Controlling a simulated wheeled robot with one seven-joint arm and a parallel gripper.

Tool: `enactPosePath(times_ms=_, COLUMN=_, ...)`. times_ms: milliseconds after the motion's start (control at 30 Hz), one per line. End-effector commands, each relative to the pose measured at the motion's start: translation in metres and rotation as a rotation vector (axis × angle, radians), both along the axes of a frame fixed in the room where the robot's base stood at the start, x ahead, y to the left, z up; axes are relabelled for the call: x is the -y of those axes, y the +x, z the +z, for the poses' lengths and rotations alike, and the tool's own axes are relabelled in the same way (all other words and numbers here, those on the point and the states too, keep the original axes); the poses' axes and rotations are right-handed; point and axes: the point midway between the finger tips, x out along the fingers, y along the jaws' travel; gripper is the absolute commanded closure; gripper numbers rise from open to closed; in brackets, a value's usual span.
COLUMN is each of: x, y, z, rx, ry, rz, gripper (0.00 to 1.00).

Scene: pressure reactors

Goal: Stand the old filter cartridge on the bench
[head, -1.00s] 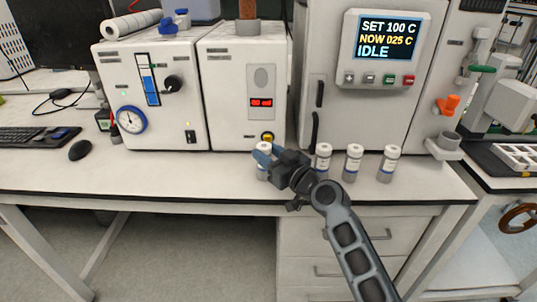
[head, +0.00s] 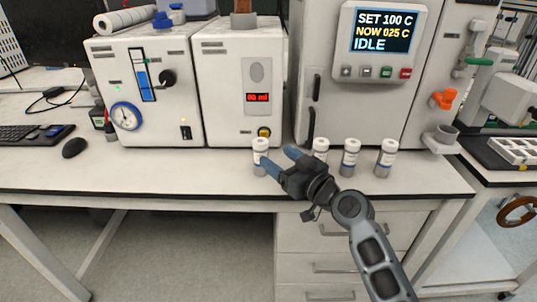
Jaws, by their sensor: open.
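My gripper (head: 277,156) is open over the front of the bench (head: 150,178), its two blue fingers spread and nothing held between them. A white-capped, grey-based cylinder (head: 260,147) stands upright on the bench just left of the fingers. The left fingertip overlaps its lower right side in the picture; I cannot tell if they touch. A brown cylinder (head: 243,7) sits in a grey collar on top of the middle white box. No label is readable, so I cannot tell which cylinder is the old filter cartridge.
Three similar white-capped cylinders stand right of my gripper: one (head: 320,146) partly hidden, one (head: 351,155), one (head: 386,157). Behind are a gauge box (head: 150,100), the middle box (head: 225,110) and a cabinet reading IDLE (head: 384,45).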

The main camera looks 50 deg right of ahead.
Motion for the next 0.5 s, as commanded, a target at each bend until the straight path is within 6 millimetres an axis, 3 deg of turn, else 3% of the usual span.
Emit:
enactPosePath(times_ms=200, x=-0.010, y=-0.040, z=-0.003, rx=-0.001, ry=0.000, rz=0.001, gripper=0.33)
enactPosePath(times_ms=500, x=-0.014, y=-0.058, z=0.000, rx=0.000, ry=0.000, rz=0.002, gripper=0.33)
